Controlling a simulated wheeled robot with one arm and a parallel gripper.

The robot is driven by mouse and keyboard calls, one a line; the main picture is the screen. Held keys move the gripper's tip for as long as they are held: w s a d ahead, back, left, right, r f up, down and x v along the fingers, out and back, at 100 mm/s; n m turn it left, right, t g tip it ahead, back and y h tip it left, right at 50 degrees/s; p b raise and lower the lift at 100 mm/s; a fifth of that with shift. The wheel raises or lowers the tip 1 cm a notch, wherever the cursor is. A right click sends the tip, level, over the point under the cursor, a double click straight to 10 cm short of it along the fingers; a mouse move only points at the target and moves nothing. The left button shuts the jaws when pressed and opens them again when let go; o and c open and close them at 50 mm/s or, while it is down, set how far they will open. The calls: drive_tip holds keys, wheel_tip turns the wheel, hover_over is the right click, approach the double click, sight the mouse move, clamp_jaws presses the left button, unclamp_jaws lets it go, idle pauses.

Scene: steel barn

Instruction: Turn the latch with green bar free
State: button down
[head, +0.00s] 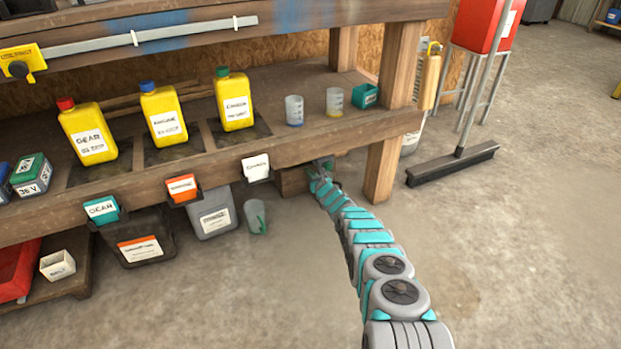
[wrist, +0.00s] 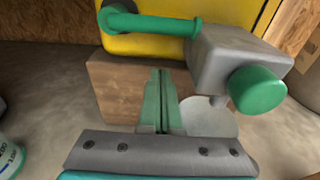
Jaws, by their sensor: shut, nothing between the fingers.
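In the wrist view, a latch with a horizontal green bar (wrist: 155,23) lies across the front of a yellow body (wrist: 150,45). The bar's right end meets a grey block (wrist: 225,52), which carries a round green knob (wrist: 258,90) at its lower right. My gripper (wrist: 161,76) is shut and empty, its green fingers together just below the bar and left of the knob. It appears apart from both. In the head view my gripper (head: 321,166) reaches under the bench edge, and the latch is hidden there.
A wooden block (wrist: 108,88) stands behind my fingers. The wooden bench (head: 290,150) and its leg (head: 383,165) crowd the arm. Yellow bottles (head: 163,115) and cups (head: 294,110) stand above. A grey bin (head: 212,212) and a loose cup (head: 254,215) are at left.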

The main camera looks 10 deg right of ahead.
drive_tip(key=shift+s+d+r, duration=0.1)
drive_tip(key=shift+s+r, duration=0.05)
drive_tip(key=shift+r, duration=1.75)
